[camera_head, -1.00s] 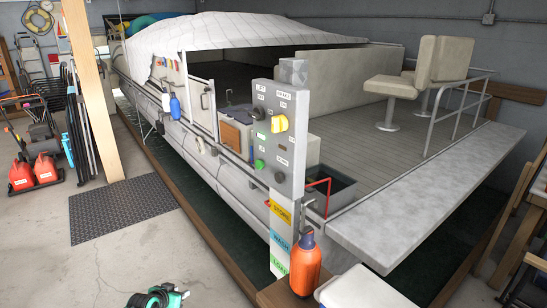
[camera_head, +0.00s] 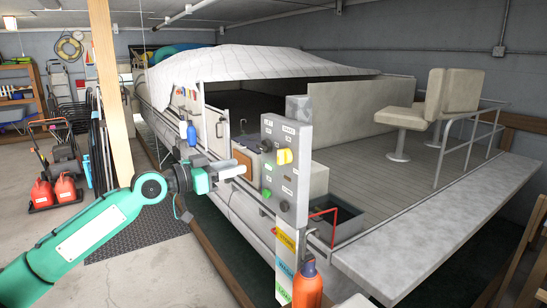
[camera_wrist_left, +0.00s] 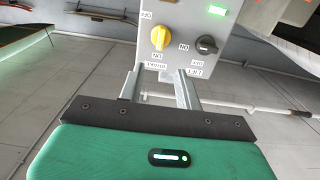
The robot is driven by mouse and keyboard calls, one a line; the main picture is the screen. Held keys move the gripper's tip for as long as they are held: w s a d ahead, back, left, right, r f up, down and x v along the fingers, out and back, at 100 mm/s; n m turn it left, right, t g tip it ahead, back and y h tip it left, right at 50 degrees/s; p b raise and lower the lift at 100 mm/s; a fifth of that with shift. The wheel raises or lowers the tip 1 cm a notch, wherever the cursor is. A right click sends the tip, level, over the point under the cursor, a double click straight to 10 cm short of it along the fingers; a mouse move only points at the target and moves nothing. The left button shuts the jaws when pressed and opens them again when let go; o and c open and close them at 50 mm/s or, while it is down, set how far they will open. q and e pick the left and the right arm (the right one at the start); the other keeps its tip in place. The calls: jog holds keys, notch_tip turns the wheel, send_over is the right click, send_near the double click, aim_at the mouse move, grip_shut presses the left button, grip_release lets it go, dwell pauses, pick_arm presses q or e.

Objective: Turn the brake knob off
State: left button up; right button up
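The grey control panel (camera_head: 290,185) stands upright on a post beside the boat. The yellow brake knob (camera_head: 284,156) is at its upper right, under a label. In the left wrist view the panel appears upside down; the yellow knob (camera_wrist_left: 160,37) has an upright ridge between two labels. A dark knob (camera_wrist_left: 206,44) sits beside it near the lift label. My left gripper (camera_head: 240,170) is left of the panel, apart from the knob. Its two fingers (camera_wrist_left: 160,76) are spread with nothing between them. My right gripper is out of view.
A lit green lamp (camera_wrist_left: 217,10) is on the panel, with a green button (camera_head: 266,192) and a black knob (camera_head: 284,206) lower down. An orange bottle (camera_head: 307,286) stands in front of the post. A wooden post (camera_head: 110,95) rises at left, behind my arm.

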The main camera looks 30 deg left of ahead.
aim_at(278, 156)
pick_arm(q)
jog(key=p+x, duration=0.8)
jog(key=x, duration=0.3)
jog(key=shift+a+r+p, duration=0.1)
jog(key=shift+r+p, duration=0.1)
jog(key=shift+p, duration=0.1)
jog(key=shift+w+d+f+p, duration=0.2)
jog(key=shift+w+d+p, duration=0.15)
jog(key=shift+w, duration=0.4)
grip_shut()
